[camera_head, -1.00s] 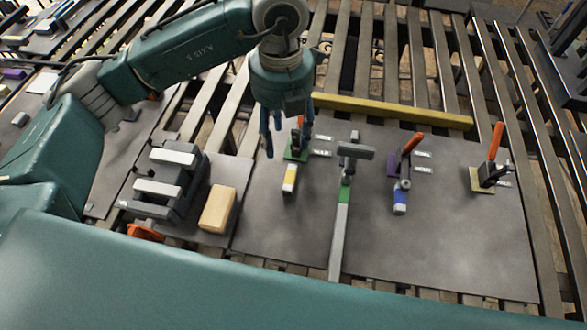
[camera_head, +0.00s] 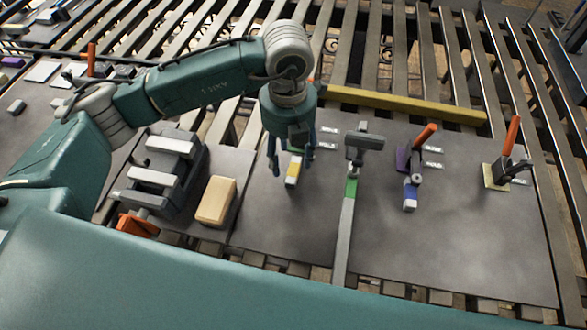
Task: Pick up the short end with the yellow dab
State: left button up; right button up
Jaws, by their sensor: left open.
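The short end with the yellow dab (camera_head: 292,172) lies on the grey board, a small pale bar with a yellow band. My left gripper (camera_head: 292,165) hangs over its upper part, fingers pointing down, one on each side in the picture. It is open. I cannot tell how high the fingertips are above the board. The gripper hides most of the orange-handled clamp with the green base behind the bar. My right gripper is not in view.
A blue-banded short end (camera_head: 410,194) lies by an orange-handled clamp (camera_head: 425,135). A wooden block (camera_head: 216,201) and a grey vise (camera_head: 165,172) are to the left. A yellow rail (camera_head: 405,104) runs behind.

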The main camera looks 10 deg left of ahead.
aim_at(291, 169)
pick_arm(q)
jog(key=shift+f, duration=0.35)
jog(key=f, duration=0.1)
jog(key=f+p, duration=0.2)
jog(key=shift+w+d+f, duration=0.1)
jog(key=shift+w+f, duration=0.15)
jog(key=shift+f, duration=0.55)
jog(key=c, duration=1.3)
grip_shut()
jog(key=shift+r, duration=0.1)
